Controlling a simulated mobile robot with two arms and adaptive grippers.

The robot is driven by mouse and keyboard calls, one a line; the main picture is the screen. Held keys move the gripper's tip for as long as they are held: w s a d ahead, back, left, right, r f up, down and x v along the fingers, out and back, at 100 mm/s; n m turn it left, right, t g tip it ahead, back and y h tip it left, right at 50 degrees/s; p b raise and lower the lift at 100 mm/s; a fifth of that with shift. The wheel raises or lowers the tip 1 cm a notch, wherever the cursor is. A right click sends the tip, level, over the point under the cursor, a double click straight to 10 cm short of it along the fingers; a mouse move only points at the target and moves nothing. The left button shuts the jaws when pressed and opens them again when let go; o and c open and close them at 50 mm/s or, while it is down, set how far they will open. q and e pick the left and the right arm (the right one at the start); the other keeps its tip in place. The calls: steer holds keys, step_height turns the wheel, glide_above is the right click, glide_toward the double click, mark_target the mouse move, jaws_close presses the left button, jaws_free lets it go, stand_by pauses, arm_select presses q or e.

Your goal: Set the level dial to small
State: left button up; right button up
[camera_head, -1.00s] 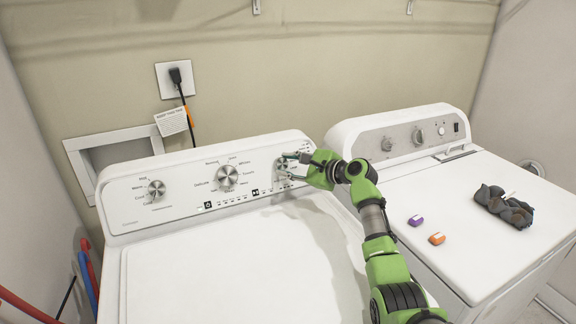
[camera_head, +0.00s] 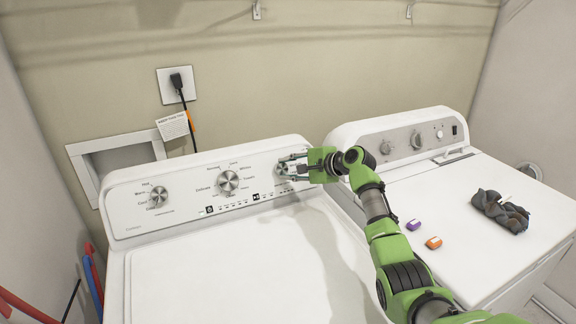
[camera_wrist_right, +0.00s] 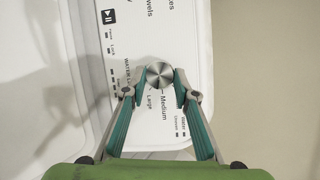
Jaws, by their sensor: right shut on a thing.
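The level dial (camera_wrist_right: 158,74) is a round silver knob at the right end of the left machine's control panel. In the right wrist view it sits between my fingertips, with the printed words Medium and Large near it. In the head view the dial (camera_head: 281,169) is partly hidden by my fingers. My right gripper (camera_head: 285,168) reaches it from the right and is shut on the dial, one teal-padded finger on each side; it also shows in the right wrist view (camera_wrist_right: 157,92). The dial's pointer mark cannot be made out. My left gripper is not in view.
The washer's panel also carries a centre dial (camera_head: 228,181) and a left dial (camera_head: 157,198). The right machine (camera_head: 400,195) has a purple item (camera_head: 413,224), an orange item (camera_head: 433,242) and a dark cloth (camera_head: 500,211) on top. The washer lid (camera_head: 220,275) is clear.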

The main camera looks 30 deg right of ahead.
steer(key=n+p, duration=0.1)
steer(key=n+g+p, duration=0.1)
steer(key=n, duration=0.1)
steer(key=shift+w+r+n+h, duration=0.1)
steer(key=shift+r+n+h, duration=0.2)
steer(key=shift+r, duration=0.05)
steer(key=n+g+p, duration=0.1)
steer(key=n+p, duration=0.1)
steer(key=n, duration=0.1)
steer(key=shift+a+r+h+p, duration=0.1)
steer(key=shift+a+h+p, duration=0.05)
steer(key=shift+h+p, duration=0.25)
steer(key=shift+w+a+n+g+h+p, duration=0.15)
steer(key=shift+n+g+h+p, duration=0.4)
steer(key=shift+n+p, duration=0.6)
steer(key=shift+n, duration=0.35)
steer(key=o, duration=1.1)
steer(key=v, duration=1.2)
steer(key=shift+a, duration=0.15)
